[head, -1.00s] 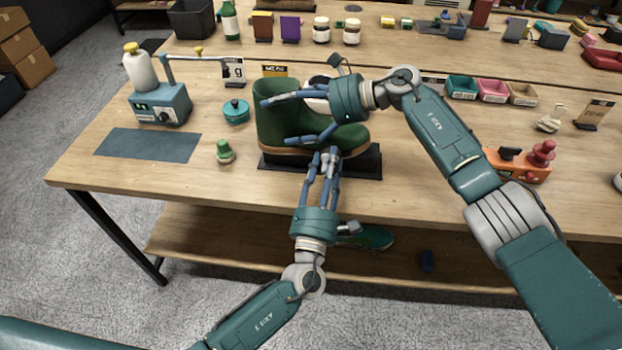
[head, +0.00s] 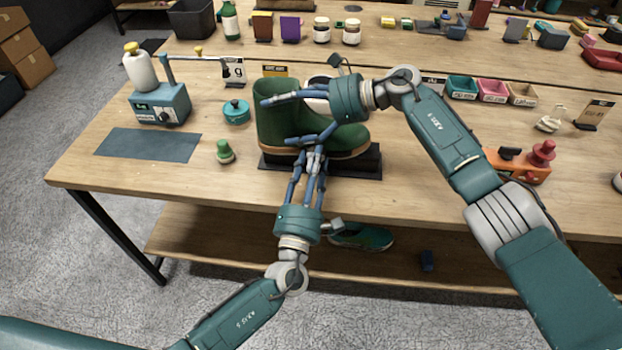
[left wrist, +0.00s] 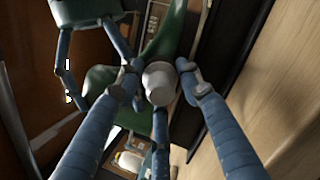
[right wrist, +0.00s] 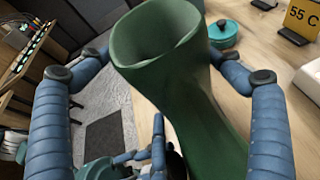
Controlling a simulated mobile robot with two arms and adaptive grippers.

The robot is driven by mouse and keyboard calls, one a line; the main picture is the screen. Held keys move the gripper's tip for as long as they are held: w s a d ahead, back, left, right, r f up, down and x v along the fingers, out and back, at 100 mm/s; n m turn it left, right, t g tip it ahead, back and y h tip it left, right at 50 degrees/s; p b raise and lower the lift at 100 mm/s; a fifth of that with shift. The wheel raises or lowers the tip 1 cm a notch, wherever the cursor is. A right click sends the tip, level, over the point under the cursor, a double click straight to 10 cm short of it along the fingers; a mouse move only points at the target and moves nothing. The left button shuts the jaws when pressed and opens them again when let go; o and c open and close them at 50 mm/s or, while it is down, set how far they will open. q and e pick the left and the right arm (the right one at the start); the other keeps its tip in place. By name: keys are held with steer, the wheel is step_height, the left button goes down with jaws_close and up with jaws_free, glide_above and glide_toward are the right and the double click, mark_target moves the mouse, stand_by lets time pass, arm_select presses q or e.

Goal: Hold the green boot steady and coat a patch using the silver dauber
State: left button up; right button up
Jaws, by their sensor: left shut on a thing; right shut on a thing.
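The green boot (head: 272,112) stands upright on a low black stand (head: 367,168), with its toe to the right. My right gripper (head: 277,121) reaches over it from the right and is shut around the shaft; the right wrist view shows the boot (right wrist: 165,85) between its fingers. My left gripper (head: 313,157) is at the boot's near side, low by the sole. It is shut on the silver dauber (left wrist: 160,83), a small pale cylinder between its fingertips in the left wrist view. The dauber's working end and any contact with the boot are hidden.
A green knobbed piece (head: 225,152) and a teal lidded pot (head: 236,111) stand left of the boot. A device with a white bottle (head: 140,70) and a dark mat (head: 148,145) are farther left. An orange tool (head: 520,165) lies right. A green shoe (head: 362,237) sits on the lower shelf.

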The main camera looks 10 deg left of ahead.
arm_select(q)
steer(key=shift+a, duration=1.75)
steer(key=shift+s+a, duration=0.15)
steer(key=shift+a, duration=1.3)
steer(key=shift+d, duration=1.7)
steer(key=shift+d, duration=0.15)
steer(key=shift+d, duration=1.45)
